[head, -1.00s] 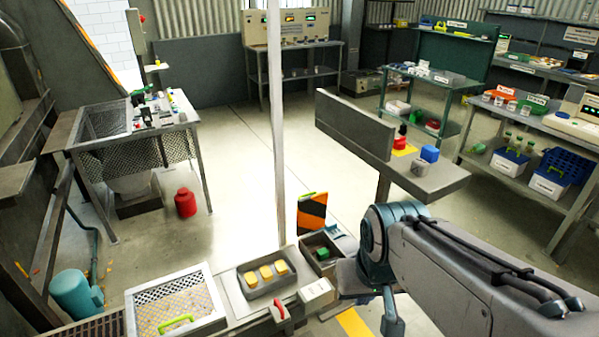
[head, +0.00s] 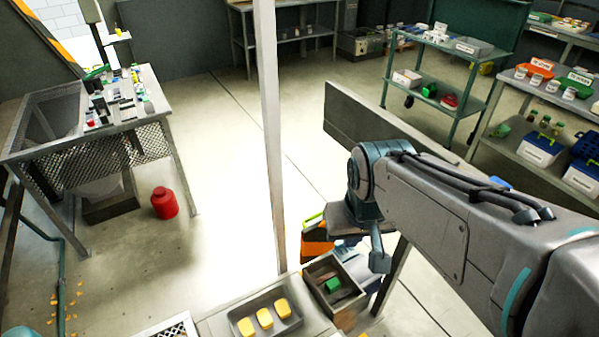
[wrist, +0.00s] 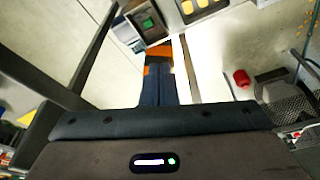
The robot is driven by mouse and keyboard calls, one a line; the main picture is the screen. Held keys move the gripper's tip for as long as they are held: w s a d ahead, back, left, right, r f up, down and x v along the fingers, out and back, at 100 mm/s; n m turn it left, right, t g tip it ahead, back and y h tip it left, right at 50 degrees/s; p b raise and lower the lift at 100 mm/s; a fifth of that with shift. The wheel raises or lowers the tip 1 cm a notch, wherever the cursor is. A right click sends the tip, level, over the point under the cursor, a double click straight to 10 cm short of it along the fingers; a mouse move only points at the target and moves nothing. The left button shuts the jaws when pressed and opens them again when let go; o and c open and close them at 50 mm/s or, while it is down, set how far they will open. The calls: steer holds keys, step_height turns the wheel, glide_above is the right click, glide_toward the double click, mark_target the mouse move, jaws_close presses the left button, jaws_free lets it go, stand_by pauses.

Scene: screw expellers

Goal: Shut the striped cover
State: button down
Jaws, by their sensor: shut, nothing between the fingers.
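The striped cover (head: 318,248) is orange and dark with a green handle (head: 313,220). It stands raised at the far side of a small open box (head: 350,306) in the head view, partly hidden by my wrist. In the wrist view its orange part (wrist: 157,56) shows just beyond my fingers, beside the box (wrist: 138,14). A green block (head: 332,285) lies inside the box. My gripper (wrist: 158,76) is shut and empty, with its tips close to the cover; I cannot tell whether they touch. In the head view my arm mostly hides it.
A grey tray with yellow blocks (head: 264,319) sits left of the box. A pale upright post (head: 270,140) stands behind them. A grey bench with a raised back panel (head: 370,118) lies behind my arm. A red can (head: 164,203) stands on the open floor at left.

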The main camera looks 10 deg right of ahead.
steer(key=w+f+n+b, duration=0.1)
steer(key=w+f+b, duration=0.3)
steer(key=w, duration=0.7)
steer(key=w+f+n+b, duration=0.1)
steer(key=w+f+b, duration=0.1)
steer(key=w+f, duration=0.65)
steer(key=w+f+n+b, duration=0.1)
steer(key=w+f+b, duration=0.25)
steer(key=w, duration=0.95)
steer(key=w+f+n+y+b, duration=0.1)
steer(key=w+f+n+b, duration=0.15)
steer(key=w+f, duration=0.9)
steer(key=s+f+b, duration=0.1)
steer(key=s+f, duration=0.2)
steer(key=f, duration=0.7)
steer(key=shift+s+d+f+m+g+b, duration=0.25)
steer(key=shift+s+d+m+g+b, duration=0.1)
steer(key=shift+m, duration=0.1)
